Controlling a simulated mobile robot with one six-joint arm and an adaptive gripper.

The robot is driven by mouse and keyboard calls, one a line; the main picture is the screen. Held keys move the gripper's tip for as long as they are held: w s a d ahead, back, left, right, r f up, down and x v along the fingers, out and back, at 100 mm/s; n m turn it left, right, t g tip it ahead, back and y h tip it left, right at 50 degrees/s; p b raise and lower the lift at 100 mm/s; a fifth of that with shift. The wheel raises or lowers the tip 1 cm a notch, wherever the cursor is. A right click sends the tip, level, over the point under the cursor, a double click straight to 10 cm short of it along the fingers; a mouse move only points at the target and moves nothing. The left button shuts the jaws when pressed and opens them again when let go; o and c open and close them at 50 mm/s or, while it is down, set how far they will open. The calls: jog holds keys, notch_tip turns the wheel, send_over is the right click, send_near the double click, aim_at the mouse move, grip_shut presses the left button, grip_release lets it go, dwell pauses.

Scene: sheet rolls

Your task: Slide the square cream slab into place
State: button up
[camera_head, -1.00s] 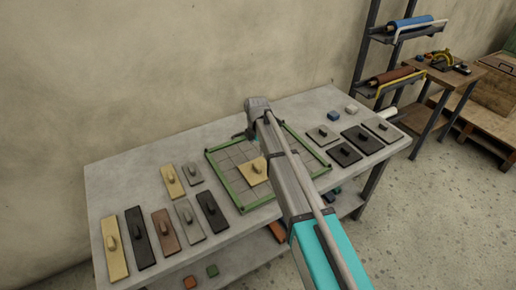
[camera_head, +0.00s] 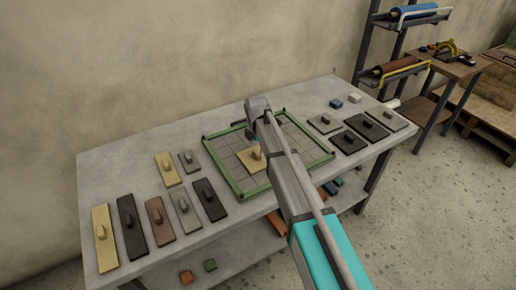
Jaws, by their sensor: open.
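The square cream slab (camera_head: 250,163) lies inside the green-edged grid frame (camera_head: 226,180), near the middle of its front half. A small knob stands up on the slab. My arm comes in from the lower right and crosses the frame, hiding part of the grid. My gripper (camera_head: 255,144) points down over the slab's knob, mostly hidden behind the wrist. It is open; whether its fingers touch the knob I cannot tell.
Several knobbed slabs in cream, black, brown and grey, such as the black slab (camera_head: 131,227), lie left of the frame. The back left tabletop is clear.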

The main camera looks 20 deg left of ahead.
aim_at(257, 152)
jog(key=shift+f+b, duration=1.25)
jog(key=shift+f, duration=0.3)
jog(key=shift+c, duration=0.3)
jog(key=c, duration=1.3)
